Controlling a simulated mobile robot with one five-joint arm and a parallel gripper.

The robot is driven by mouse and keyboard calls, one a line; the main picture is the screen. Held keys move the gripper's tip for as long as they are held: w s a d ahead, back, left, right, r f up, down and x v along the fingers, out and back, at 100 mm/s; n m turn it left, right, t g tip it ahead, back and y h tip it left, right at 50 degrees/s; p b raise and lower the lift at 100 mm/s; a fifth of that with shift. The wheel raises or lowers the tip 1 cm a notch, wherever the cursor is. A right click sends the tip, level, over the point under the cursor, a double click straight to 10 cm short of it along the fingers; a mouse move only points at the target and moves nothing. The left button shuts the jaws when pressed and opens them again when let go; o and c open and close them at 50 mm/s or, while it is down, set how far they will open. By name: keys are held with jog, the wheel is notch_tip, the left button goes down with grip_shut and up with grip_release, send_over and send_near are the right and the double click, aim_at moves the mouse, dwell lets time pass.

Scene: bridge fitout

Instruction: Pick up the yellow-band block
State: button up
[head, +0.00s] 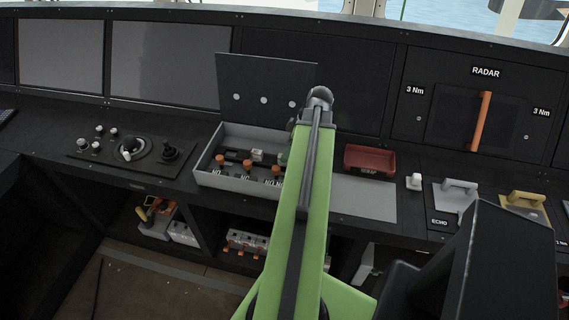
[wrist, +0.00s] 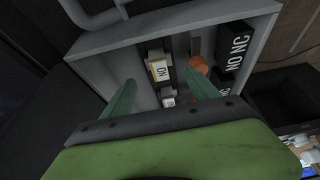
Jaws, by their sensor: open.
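In the wrist view, the yellow-band block (wrist: 158,69) is a small block with a white face marked NO and a yellow strip along its edge. It sits in the open grey box (wrist: 100,42). My gripper (wrist: 160,78) is open, its two green fingers apart on either side of the block's line; I cannot tell whether they reach down to its height. A second pale block (wrist: 168,101) lies nearer my palm. In the head view, the grey box (head: 205,170) stands on the console, and my arm hides its right part and most of my gripper.
Orange knobs (wrist: 199,65) and a black NO NC label (wrist: 235,50) lie right of the block. In the head view, the box's raised lid (head: 262,80) stands behind it. A red scrap tray (head: 370,160) is to the right, with a grey mat (head: 365,200) before it.

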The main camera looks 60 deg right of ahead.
jog(key=b+x, duration=0.4)
jog(key=x, duration=0.1)
jog(key=shift+s+f+b, duration=0.1)
jog(key=shift+f+b, duration=0.1)
jog(key=shift+b, duration=0.2)
jog(key=shift+r, duration=0.2)
grip_shut()
